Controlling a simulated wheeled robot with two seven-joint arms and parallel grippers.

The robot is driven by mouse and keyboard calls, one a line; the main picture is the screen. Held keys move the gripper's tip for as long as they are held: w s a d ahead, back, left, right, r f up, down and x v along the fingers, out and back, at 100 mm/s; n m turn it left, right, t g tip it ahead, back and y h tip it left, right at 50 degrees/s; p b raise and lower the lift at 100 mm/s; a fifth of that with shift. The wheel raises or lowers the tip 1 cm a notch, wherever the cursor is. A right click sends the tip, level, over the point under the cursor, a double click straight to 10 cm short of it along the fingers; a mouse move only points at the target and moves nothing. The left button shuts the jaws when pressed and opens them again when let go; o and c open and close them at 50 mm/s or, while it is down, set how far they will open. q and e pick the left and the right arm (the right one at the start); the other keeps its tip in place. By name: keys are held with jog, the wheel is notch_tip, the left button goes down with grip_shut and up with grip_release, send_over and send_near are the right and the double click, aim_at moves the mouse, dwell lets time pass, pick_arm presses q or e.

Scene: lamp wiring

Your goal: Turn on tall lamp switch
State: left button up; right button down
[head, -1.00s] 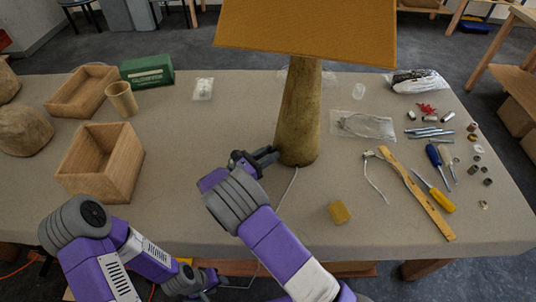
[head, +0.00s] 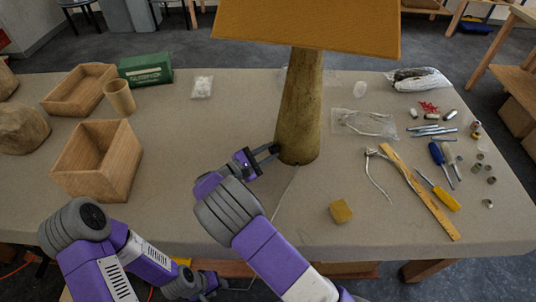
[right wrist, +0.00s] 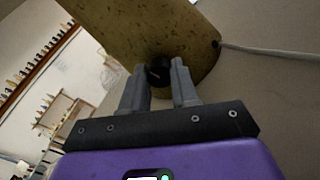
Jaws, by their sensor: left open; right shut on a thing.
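The tall lamp has a mottled yellow-brown tapered post (head: 300,110) and a wide orange shade (head: 305,25) at the top of the head view. Its black switch knob (right wrist: 158,70) sits low on the post, which also shows in the right wrist view (right wrist: 115,25). My right gripper (head: 275,152) is at the lower left of the post; its fingers (right wrist: 160,78) are shut on the knob, one on each side. My left gripper (head: 218,284) is open and empty, low at the table's front edge and away from the lamp.
A cord (head: 286,192) runs from the lamp's foot toward the front edge. A small yellow block (head: 340,211), a wooden ruler (head: 420,195) and screwdrivers (head: 440,193) lie to the right. Wooden boxes (head: 97,165) and a green box (head: 146,69) stand left. The table's middle left is clear.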

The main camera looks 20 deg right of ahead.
jog(key=m+b, duration=0.2)
jog(key=m, duration=0.2)
jog(key=shift+f+m, duration=0.15)
jog(key=shift+m, duration=0.15)
jog(key=shift+m+b, duration=1.25)
jog(key=shift+m, duration=0.65)
jog(key=c, duration=0.9)
grip_release()
jog(key=shift+o, duration=0.2)
jog(key=p+v, duration=0.1)
jog(key=v, duration=0.6)
jog(key=shift+a+p, duration=0.15)
jog(key=shift+p, duration=0.15)
jog(key=shift+s+a, duration=0.1)
jog(key=shift+a, duration=0.05)
